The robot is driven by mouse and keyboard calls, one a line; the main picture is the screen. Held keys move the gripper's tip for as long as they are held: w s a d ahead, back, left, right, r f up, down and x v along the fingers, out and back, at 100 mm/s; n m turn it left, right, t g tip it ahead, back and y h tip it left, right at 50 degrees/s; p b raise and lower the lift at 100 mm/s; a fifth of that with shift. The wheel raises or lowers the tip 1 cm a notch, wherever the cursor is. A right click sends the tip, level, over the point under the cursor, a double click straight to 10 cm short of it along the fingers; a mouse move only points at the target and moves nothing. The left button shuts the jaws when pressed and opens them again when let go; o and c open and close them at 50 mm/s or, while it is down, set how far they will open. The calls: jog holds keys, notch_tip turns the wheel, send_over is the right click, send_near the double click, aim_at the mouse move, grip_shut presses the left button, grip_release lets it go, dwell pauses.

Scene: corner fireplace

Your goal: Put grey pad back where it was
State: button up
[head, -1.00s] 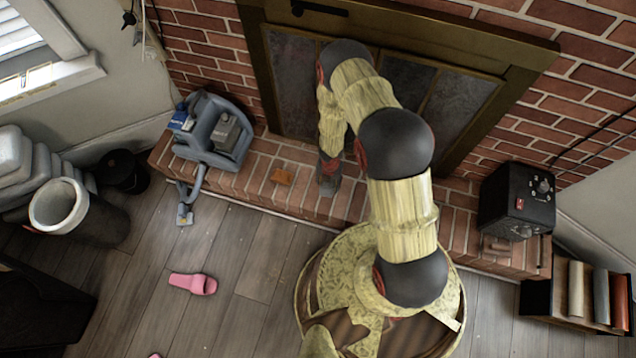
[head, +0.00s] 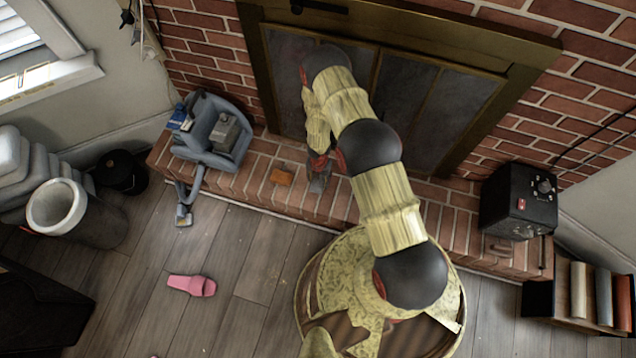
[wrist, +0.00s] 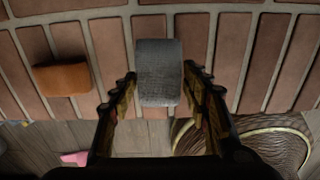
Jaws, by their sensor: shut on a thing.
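The grey pad (wrist: 160,75) is between the two fingers of my gripper (wrist: 162,95) in the wrist view, extending ahead of the fingertips. It is a rounded grey fabric-like block. My gripper is shut on it. In the head view the gripper (head: 318,180) is over the brick hearth (head: 235,185), with the pad mostly hidden under the arm. Whether the pad touches the bricks I cannot tell.
An orange block (head: 281,176) lies on the hearth left of my gripper; the wrist view shows it too (wrist: 62,79). A blue-grey machine (head: 215,135) stands at the hearth's left, a black box (head: 517,200) at its right. A pink slipper (head: 191,285) lies on the floor.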

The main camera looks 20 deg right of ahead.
aim_at(318, 183)
jog(key=shift+w+a+f, duration=0.1)
jog(key=shift+f, duration=0.5)
jog(key=shift+f+b, duration=0.7)
jog(key=shift+f, duration=0.5)
jog(key=shift+f, duration=0.1)
jog(key=o, duration=1.1)
notch_tip(318, 183, up, 12)
jog(key=p, duration=0.6)
jog(key=shift+p, duration=0.35)
